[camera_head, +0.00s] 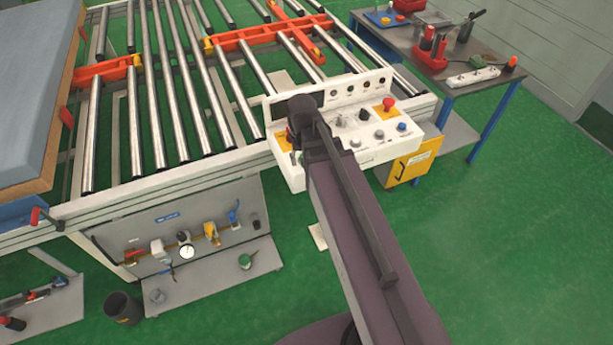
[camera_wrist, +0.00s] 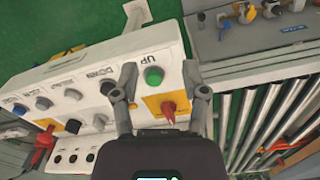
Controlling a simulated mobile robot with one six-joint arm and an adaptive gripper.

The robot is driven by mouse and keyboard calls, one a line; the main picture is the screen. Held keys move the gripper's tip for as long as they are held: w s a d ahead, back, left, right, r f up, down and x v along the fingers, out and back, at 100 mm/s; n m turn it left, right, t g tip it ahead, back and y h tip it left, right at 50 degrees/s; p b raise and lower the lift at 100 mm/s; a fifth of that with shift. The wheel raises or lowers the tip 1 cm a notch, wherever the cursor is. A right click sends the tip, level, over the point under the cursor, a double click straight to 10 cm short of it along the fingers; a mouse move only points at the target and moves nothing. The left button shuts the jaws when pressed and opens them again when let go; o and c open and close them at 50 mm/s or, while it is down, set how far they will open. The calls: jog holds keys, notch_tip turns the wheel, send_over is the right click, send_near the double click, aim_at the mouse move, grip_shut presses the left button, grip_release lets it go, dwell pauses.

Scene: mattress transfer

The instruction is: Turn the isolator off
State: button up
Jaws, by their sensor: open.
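The white control panel (camera_head: 355,120) stands at the front right of the roller conveyor. In the wrist view, a red rotary handle on a yellow plate (camera_wrist: 151,104), which looks like the isolator (camera_wrist: 168,110), shows close in front of my gripper (camera_wrist: 160,78). My gripper is open and empty, one finger on each side of the handle and of a green button (camera_wrist: 154,75) labelled UP. I cannot tell whether a finger touches the panel. In the head view my gripper (camera_head: 300,112) is over the panel's left end and mostly hides the handle.
A yellow box (camera_head: 408,166) hangs below. A blue-grey mattress (camera_head: 30,95) lies at the left. A workbench (camera_head: 480,80) stands at the back right. Green floor is free in front.

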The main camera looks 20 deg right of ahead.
jog(key=shift+n, duration=0.7)
jog(key=shift+s+a+f+b, duration=0.1)
jog(key=shift+s+f+b, duration=0.1)
jog(key=shift+s, duration=0.6)
jog(key=shift+s+f+b, duration=0.15)
jog(key=shift+s+f, duration=0.1)
jog(key=shift+s, duration=0.6)
jog(key=shift+s+a+f+b, duration=0.1)
jog(key=shift+s+f+b, duration=0.1)
jog(key=shift+s, duration=0.6)
jog(key=w+d+r+n+p, duration=0.1)
jog(key=w+r+p, duration=0.2)
jog(key=w, duration=0.9)
jog(key=w+d+r+p, duration=0.1)
jog(key=w+r+p, duration=0.2)
jog(key=w, duration=1)
jog(key=shift+r+n+p, duration=0.35)
jog(key=shift+n+p, duration=0.05)
jog(key=shift+f, duration=0.2)
notch_tip(320, 180, down, 14)
jog(key=b, duration=1.3)
jog(key=shift+r+b, duration=0.25)
jog(key=shift+b, duration=0.15)
grip_shut()
